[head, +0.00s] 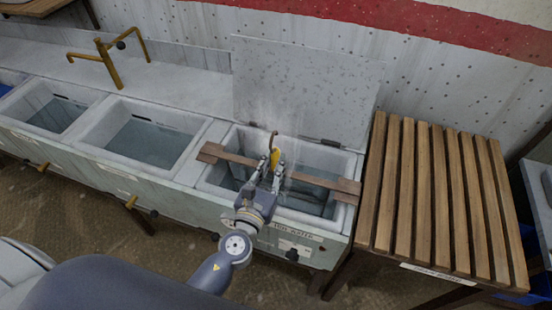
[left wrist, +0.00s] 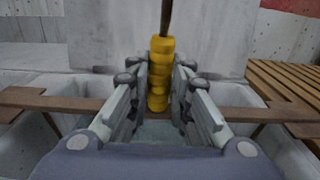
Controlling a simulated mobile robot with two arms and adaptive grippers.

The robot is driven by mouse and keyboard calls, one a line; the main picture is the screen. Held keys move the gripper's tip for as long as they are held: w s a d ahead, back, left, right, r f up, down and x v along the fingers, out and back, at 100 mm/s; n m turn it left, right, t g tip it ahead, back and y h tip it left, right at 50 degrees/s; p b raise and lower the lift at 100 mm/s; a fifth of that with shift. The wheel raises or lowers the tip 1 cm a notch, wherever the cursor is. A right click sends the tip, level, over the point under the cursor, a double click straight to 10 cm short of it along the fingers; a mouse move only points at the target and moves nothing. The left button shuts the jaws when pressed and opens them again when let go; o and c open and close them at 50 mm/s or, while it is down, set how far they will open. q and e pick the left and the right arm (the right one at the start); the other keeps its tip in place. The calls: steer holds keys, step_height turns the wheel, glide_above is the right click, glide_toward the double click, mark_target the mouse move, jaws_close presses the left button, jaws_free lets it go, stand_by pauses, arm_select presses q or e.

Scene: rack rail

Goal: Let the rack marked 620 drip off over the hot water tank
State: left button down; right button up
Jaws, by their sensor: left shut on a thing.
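My left gripper (head: 270,172) is over the right-hand tank (head: 210,178), whose front label seems to end in "WATER". It is shut on a yellow ribbed grip (head: 275,158) with a dark hooked rod on top. In the left wrist view the grip (left wrist: 158,72) stands upright between the fingers (left wrist: 158,88), with the rod rising from it. A brown wooden bar (head: 330,182) lies across the tank, just by the gripper. The rack's body is mostly hidden by my gripper and the tank, and I cannot read a 620 mark. My right gripper is not in view.
A grey speckled lid (head: 300,90) stands raised behind the tank, with faint steam before it. Two more basins lie left, the nearer one (head: 150,140) holding water. A brass tap (head: 108,62) stands behind them. A bare slatted wooden stand (head: 440,200) is at the right.

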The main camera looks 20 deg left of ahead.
arm_select(q)
steer(key=shift+s+b, duration=0.4)
steer(key=shift+s, duration=1.4)
